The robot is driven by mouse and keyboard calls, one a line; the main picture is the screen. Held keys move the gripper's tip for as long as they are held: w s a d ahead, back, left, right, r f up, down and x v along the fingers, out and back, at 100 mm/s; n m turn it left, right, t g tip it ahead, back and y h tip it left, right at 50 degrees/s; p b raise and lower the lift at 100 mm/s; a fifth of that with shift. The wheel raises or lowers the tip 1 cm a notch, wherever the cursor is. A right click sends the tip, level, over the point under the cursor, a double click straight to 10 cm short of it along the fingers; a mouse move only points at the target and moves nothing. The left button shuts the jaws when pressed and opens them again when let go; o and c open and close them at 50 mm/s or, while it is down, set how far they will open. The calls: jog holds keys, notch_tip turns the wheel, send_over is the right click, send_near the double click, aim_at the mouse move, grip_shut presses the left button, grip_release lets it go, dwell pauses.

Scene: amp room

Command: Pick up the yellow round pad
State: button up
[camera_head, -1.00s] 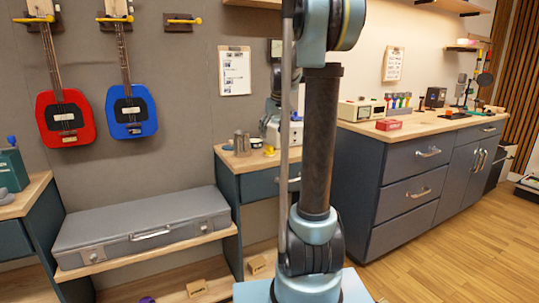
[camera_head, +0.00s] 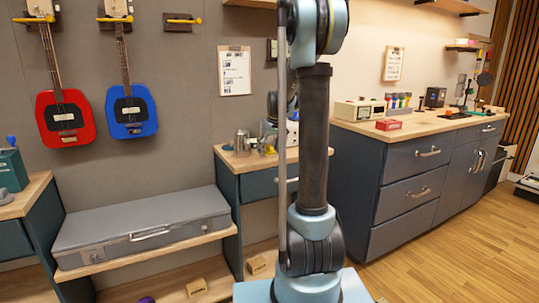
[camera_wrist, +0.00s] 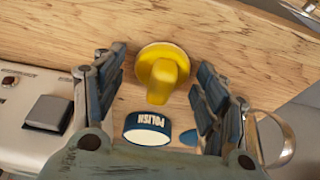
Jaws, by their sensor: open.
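The yellow round pad (camera_wrist: 160,57), a disc with a thick knob-like grip, lies on the wooden counter in the wrist view. My gripper (camera_wrist: 160,82) is open, with one finger on each side of the pad and a gap on both sides. No finger visibly touches it. A dark blue tin labelled POLISH (camera_wrist: 148,130) is just below the pad in the picture. In the head view my arm hides much of this small counter (camera_head: 232,160), and the gripper is hard to make out there.
A metal mug (camera_wrist: 276,135) stands right of the gripper in the wrist view. A pale device with a dark switch (camera_wrist: 47,112) is on the left. A grey case (camera_head: 140,230) lies on the low bench. The counter above the pad is clear.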

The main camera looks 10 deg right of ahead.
aim_at(270, 146)
jog(key=c, duration=1.2)
jog(key=shift+c, duration=0.2)
notch_tip(270, 146, up, 10)
jog(key=shift+r, duration=0.1)
jog(key=o, duration=0.5)
jog(key=shift+c, duration=1.4)
jog(key=shift+s, duration=0.1)
